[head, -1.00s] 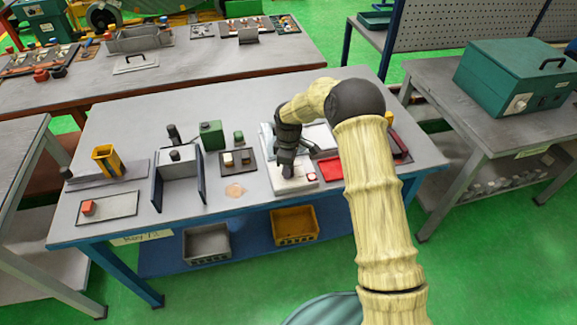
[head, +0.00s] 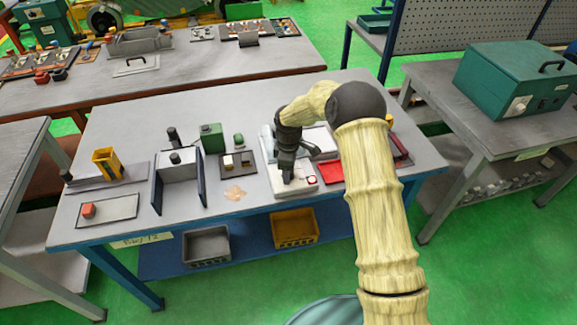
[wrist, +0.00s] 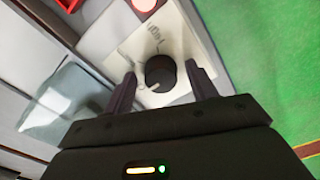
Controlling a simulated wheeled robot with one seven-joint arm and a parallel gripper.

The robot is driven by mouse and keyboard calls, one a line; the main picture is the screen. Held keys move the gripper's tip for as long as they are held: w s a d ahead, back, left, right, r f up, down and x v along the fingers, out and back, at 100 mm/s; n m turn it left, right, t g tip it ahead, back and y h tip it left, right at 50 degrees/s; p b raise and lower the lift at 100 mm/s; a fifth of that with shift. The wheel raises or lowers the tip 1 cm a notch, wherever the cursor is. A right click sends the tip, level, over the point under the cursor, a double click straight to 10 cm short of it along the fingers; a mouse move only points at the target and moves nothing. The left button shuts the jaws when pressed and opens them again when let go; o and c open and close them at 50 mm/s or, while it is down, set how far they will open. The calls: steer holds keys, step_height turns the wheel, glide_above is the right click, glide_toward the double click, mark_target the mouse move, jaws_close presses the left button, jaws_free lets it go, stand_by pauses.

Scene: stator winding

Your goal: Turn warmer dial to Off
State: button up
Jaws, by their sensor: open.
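The warmer is a white unit (head: 284,190) near the front edge of the table. In the wrist view its dial is a round black knob (wrist: 160,72) with a pale pointer mark at its lower left, on a cream plate (wrist: 190,45) with faint markings too blurred to read. My gripper (wrist: 160,86) is open, one finger on each side of the dial. I cannot tell whether the fingers touch it. In the head view my gripper (head: 287,178) is over the warmer and hides the dial.
A red button (head: 311,180) sits on the warmer's right side, and a red tray (head: 330,172) lies to its right. The table's front edge is close.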

step_height(320, 180, up, 17)
steer(key=b, duration=0.2)
steer(key=shift+r, duration=0.2)
stand_by(0.5)
steer(key=s+d+f+m+t, duration=0.1)
steer(key=s+d+m, duration=0.7)
steer(key=s, duration=0.5)
steer(key=s+d+f+m+t, duration=0.1)
steer(key=s+d+f+m, duration=0.1)
steer(key=s+d+m, duration=0.6)
steer(key=s+d, duration=0.1)
steer(key=s, duration=0.5)
steer(key=shift+d+t, duration=0.3)
